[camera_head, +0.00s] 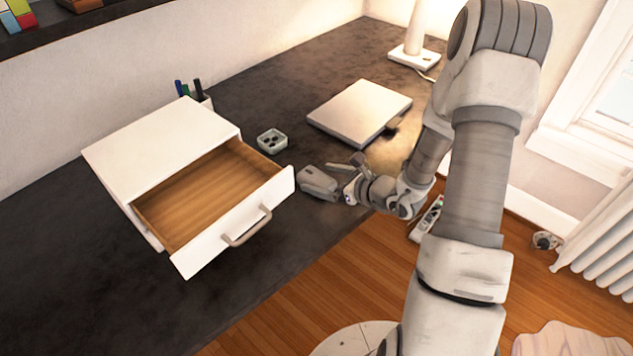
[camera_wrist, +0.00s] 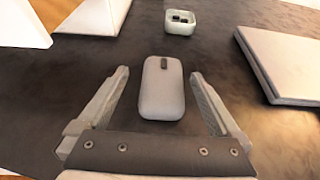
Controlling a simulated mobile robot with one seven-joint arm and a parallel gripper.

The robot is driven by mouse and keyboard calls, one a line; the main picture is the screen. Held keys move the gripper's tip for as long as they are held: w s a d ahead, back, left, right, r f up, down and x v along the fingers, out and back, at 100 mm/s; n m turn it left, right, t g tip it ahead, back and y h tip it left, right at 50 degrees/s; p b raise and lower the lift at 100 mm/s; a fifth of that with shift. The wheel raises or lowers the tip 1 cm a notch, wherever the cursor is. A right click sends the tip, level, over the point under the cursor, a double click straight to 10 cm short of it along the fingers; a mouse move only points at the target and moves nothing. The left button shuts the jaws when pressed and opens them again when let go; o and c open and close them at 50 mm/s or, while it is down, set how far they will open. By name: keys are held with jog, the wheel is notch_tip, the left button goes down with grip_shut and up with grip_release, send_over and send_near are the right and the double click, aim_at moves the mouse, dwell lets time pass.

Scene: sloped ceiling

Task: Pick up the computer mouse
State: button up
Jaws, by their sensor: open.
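The computer mouse (camera_wrist: 162,95) is light grey with a dark scroll wheel. It lies on the dark desk, its long side pointing away from my wrist camera. My gripper (camera_wrist: 159,73) is open, with one finger to each side of the mouse in the wrist view. No contact with the mouse shows; the height of the fingers above the desk is hard to tell.
A white drawer unit (camera_head: 150,135) with its drawer (camera_head: 232,235) pulled open stands left of my gripper. A small pale green dish (camera_head: 272,140) sits beyond the mouse. A closed laptop-like slab (camera_head: 355,105) lies to the right. A lamp (camera_head: 413,50) stands farther back.

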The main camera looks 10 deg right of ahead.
aim_at(313, 175)
jog(key=shift+d+x, duration=0.25)
jog(key=shift+x, duration=2.45)
jog(key=shift+w, duration=0.1)
jog(key=c, duration=1.3)
